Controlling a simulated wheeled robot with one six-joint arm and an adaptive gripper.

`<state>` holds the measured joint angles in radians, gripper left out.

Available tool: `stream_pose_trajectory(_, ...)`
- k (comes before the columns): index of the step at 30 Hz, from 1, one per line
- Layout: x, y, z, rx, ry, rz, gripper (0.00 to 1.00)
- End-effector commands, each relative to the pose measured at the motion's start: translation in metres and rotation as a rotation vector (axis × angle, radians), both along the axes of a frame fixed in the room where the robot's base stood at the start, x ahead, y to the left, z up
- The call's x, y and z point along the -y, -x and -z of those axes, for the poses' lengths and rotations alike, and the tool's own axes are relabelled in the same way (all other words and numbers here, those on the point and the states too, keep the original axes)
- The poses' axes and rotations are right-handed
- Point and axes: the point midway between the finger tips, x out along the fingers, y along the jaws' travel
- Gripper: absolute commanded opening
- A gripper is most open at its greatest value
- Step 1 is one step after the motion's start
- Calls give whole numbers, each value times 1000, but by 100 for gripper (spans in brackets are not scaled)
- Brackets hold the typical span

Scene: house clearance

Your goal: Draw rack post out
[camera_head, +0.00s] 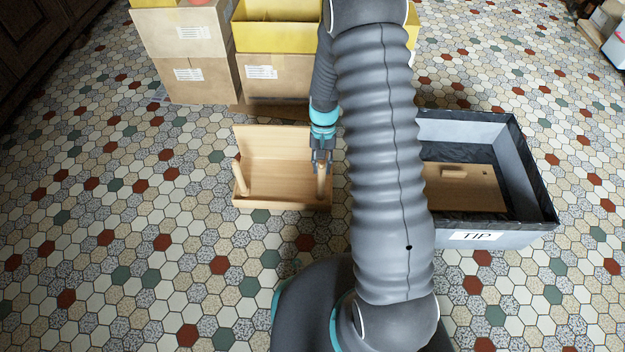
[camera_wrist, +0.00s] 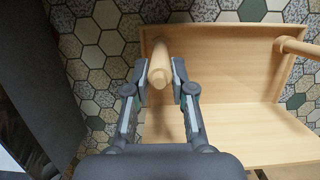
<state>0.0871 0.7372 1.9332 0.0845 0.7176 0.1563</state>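A light wooden rack (camera_head: 275,155) stands on the tiled floor, with a flat base and a raised back panel. A round post stands at each end of it. My gripper (camera_head: 321,158) is at the right-hand post (camera_head: 322,183), pointing down. In the wrist view, my gripper (camera_wrist: 160,82) has a finger pad on each side of this post (camera_wrist: 180,50), and both pads appear to touch it. The post still meets the rack (camera_wrist: 225,60). The other post (camera_wrist: 297,47) is free of the gripper and leans at the rack's far end.
A grey open box labelled TIP (camera_head: 477,237) stands at the right, with a wooden board (camera_head: 462,192) inside; my arm hides its left side. Cardboard boxes (camera_head: 190,80) and yellow bins (camera_head: 275,37) stand behind the rack. The floor left of the rack is clear.

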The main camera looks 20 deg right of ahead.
Motion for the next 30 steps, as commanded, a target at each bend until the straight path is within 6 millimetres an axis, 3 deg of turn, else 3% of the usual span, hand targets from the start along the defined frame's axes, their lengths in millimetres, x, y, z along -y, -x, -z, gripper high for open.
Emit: stream_pose_trajectory(30, -1, 0, -12, 0, 0, -1, 0)
